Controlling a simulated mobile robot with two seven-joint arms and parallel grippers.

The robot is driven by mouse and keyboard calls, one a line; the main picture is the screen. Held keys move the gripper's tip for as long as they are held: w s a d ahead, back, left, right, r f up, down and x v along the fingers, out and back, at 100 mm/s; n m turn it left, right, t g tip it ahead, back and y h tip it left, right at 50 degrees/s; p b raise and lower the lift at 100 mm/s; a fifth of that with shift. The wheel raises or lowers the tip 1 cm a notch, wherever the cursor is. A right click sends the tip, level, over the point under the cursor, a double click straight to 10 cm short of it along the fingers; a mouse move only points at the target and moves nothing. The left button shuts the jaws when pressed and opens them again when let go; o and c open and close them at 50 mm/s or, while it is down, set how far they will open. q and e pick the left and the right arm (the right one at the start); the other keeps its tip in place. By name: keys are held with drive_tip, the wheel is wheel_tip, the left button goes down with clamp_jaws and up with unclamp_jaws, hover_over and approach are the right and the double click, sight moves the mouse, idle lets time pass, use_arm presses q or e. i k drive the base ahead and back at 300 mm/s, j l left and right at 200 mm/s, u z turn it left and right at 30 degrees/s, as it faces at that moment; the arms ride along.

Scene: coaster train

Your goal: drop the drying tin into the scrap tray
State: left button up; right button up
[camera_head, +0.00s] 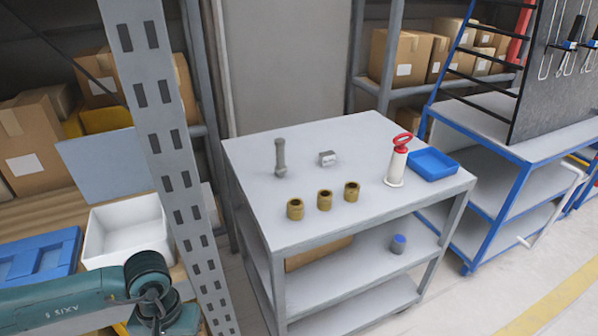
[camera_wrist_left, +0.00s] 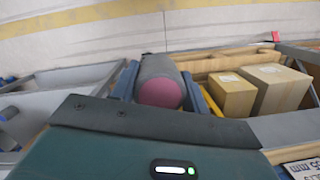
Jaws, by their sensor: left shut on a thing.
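My left gripper (camera_wrist_left: 160,72) is shut on a dark grey cylinder with a pink end (camera_wrist_left: 160,84), which looks like the drying tin. The tin lies between the two blue-grey fingers in the left wrist view. In the head view my left arm comes in at the lower left, and its fingers and the tin are hidden. A white open tray (camera_head: 128,229) sits just beyond the arm on the left shelf. A small blue tray (camera_head: 432,163) lies on the cart top at the right. Which one is the scrap tray cannot be told. My right gripper is not in view.
A perforated grey post (camera_head: 165,140) stands between the left shelf and the cart (camera_head: 250,157). The cart top bears several brass fittings (camera_head: 325,200), a grey bolt-like piece (camera_head: 280,158), a small metal block (camera_head: 327,158) and a white red-handled pump (camera_head: 397,165). A blue crate (camera_head: 40,255) is lower left.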

sight(426, 167)
drive_tip(key=l, duration=0.4)
drive_tip(key=i+l+z, duration=0.1)
drive_tip(key=l, duration=0.3)
drive_tip(key=i+l, duration=0.15)
drive_tip(key=l, duration=0.25)
drive_tip(key=l+z, duration=0.1)
drive_tip(key=l, duration=0.3)
drive_tip(key=i+l, duration=0.15)
drive_tip(key=l, duration=0.25)
drive_tip(key=i+l+z, duration=0.1)
drive_tip(key=l, duration=0.25)
drive_tip(key=i+l, duration=0.15)
drive_tip(key=l, duration=0.25)
drive_tip(key=z, duration=0.05)
